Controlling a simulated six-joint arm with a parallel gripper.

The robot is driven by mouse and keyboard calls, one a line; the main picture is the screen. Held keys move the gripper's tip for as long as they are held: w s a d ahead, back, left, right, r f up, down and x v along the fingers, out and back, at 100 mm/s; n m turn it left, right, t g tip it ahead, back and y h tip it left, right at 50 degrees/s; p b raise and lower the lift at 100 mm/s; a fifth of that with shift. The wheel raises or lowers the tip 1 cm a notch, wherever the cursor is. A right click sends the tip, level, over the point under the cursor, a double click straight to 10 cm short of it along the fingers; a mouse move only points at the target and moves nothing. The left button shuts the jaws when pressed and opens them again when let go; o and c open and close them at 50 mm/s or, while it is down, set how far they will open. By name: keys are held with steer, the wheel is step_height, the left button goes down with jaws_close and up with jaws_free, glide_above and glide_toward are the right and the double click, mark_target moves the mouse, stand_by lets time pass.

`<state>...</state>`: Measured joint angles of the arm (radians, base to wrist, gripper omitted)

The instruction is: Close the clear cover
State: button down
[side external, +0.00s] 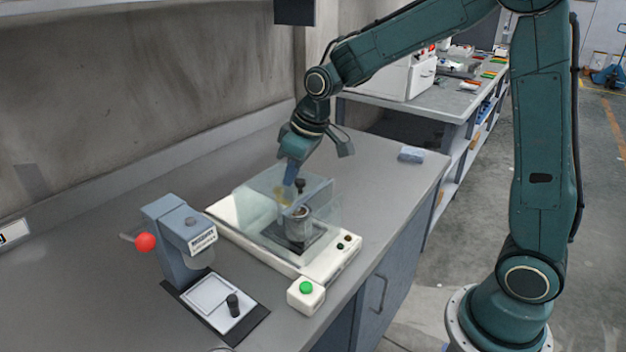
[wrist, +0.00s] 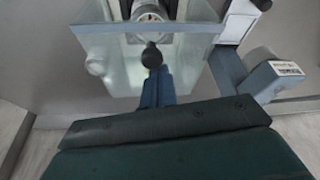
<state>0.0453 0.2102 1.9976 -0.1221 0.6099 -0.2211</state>
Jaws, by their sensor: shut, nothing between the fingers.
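The clear cover (side external: 325,204) is a see-through box on the white machine base (side external: 262,257), standing over a metal pot (side external: 298,222). The cover's black knob (side external: 300,184) shows near its top. In the wrist view, the clear cover (wrist: 120,65) fills the upper middle, with the black knob (wrist: 152,56) near its edge. My gripper (side external: 291,180) is shut and empty, pointing down at the cover beside the knob. In the wrist view, its blue fingers (wrist: 157,88) reach up to just below the knob; I cannot tell whether they touch it.
A grey press-like device (side external: 180,235) with a red ball handle (side external: 145,242) stands at left. A green button box (side external: 306,294) sits by the counter's front edge. A small grey-blue block (side external: 411,154) lies at back right. The wall runs close behind the counter.

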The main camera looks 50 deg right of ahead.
mark_target(299, 196)
steer(key=s, duration=0.3)
steer(key=shift+s, duration=0.35)
steer(key=shift+f, duration=0.1)
steer(key=shift+w, duration=0.1)
steer(key=shift+w+a, duration=0.25)
steer(key=shift+w, duration=0.6)
steer(key=shift+w+a, duration=0.2)
steer(key=shift+w, duration=0.6)
steer(key=a+v, duration=0.1)
steer(key=v, duration=0.9)
steer(key=shift+w+d+r, duration=0.2)
steer(key=shift+w+d, duration=0.2)
steer(key=shift+s, duration=0.1)
